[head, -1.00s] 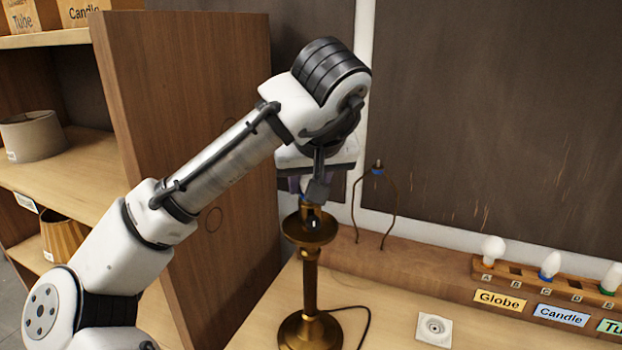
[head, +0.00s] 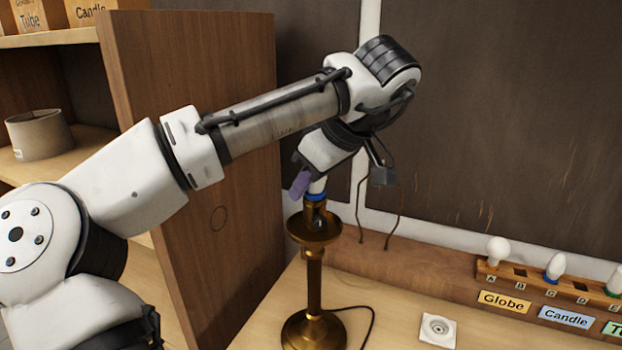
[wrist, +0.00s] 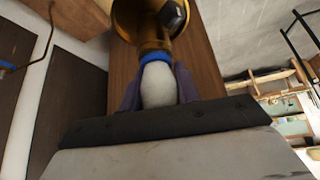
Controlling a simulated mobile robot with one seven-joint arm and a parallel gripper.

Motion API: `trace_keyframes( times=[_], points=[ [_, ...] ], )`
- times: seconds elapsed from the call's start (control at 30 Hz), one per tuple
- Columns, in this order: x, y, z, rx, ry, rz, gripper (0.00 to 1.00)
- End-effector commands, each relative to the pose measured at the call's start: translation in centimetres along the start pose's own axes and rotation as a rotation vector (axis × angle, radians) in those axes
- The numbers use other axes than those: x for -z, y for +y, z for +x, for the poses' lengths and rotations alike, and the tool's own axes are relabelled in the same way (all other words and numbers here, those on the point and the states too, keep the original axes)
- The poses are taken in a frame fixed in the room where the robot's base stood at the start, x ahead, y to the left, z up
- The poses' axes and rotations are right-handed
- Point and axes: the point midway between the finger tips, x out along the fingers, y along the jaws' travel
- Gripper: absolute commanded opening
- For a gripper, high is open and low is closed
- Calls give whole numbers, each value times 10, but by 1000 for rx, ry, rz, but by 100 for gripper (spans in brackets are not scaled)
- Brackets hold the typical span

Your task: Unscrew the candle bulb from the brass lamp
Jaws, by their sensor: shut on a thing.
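The brass lamp (head: 314,272) stands upright on the bench, and its socket and cup also show in the wrist view (wrist: 151,25). The candle bulb (wrist: 158,84) is white with a blue collar (head: 316,196) and sits at the lamp's socket. I cannot tell how far its base is threaded in. My gripper (head: 308,186) is above the lamp, its purple pads shut on the bulb from both sides. In the wrist view the pads (wrist: 158,88) flank the white glass, and the blue collar shows beyond them.
A bulb rack (head: 540,288) with several bulbs and labels Globe and Candle stands at the right. A white square plate (head: 437,330) lies on the bench. A wooden cabinet (head: 195,150) rises at the left. A cord (head: 372,325) runs from the lamp base.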

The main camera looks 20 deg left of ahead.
Motion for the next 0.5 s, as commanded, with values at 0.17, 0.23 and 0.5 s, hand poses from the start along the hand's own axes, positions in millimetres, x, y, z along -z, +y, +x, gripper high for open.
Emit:
trace_keyframes(
  times=[0.17, 0.23, 0.5],
  points=[
    [0, -2, 0, 34, 14, -36, 5],
    [0, -2, 0, 34, 14, -35, 5],
    [0, -3, 1, 35, 14, -35, 57]
  ],
)
